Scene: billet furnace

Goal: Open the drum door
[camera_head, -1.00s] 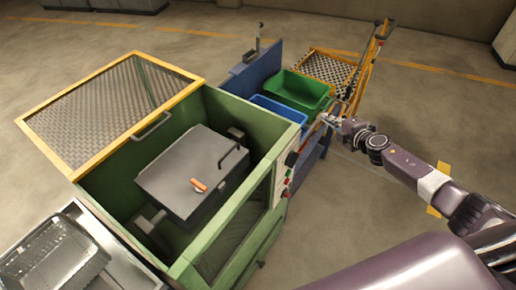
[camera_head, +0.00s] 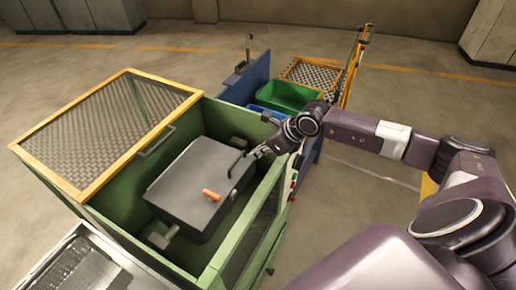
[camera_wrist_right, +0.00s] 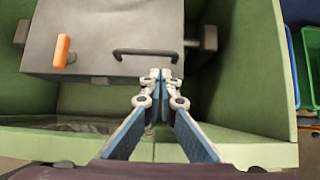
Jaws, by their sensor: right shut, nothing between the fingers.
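The grey box-shaped drum (camera_head: 200,185) sits inside the open green machine housing (camera_head: 120,215). Its top face is the drum door, with an orange handle (camera_head: 211,195) and a black bar handle (camera_head: 236,163). In the right wrist view the door (camera_wrist_right: 100,25) shows the orange handle (camera_wrist_right: 61,50) at left and the black bar handle (camera_wrist_right: 145,53) above the fingertips. My right gripper (camera_head: 258,154) is shut and empty, beside the bar handle; it also shows in the wrist view (camera_wrist_right: 162,78), just below the bar. I cannot tell whether it touches it. My left gripper is not in view.
The housing's mesh lid (camera_head: 105,125) with a yellow frame stands open at left. The housing's green rim (camera_head: 235,235) surrounds the drum. A green bin (camera_head: 290,97) and a blue bin (camera_head: 262,112) stand behind, near a yellow cart (camera_head: 318,72). A metal tray (camera_head: 75,265) lies at lower left.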

